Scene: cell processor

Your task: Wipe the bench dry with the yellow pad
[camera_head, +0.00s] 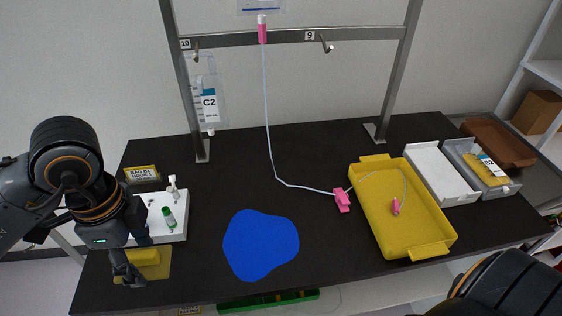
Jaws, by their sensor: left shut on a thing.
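The yellow pad (151,257) is at the front left of the dark bench (330,270), over a flat dull-yellow square (164,268). My left gripper (136,270) points down at the pad and is shut on it, hiding its left part. I cannot tell whether the pad touches the square. A blue wet patch (262,245) lies on the bench to the right of the pad, apart from it. At the bottom right only a dark part of my right arm (505,290) shows; its gripper is outside the view.
A white block (178,230) with a green-capped vial stands behind the pad. A yellow tray (370,222) is right of the patch, with a pink clamp (342,200) and tube near it. A metal frame (290,38) holds a bag (208,105). White and grey trays stand farther right.

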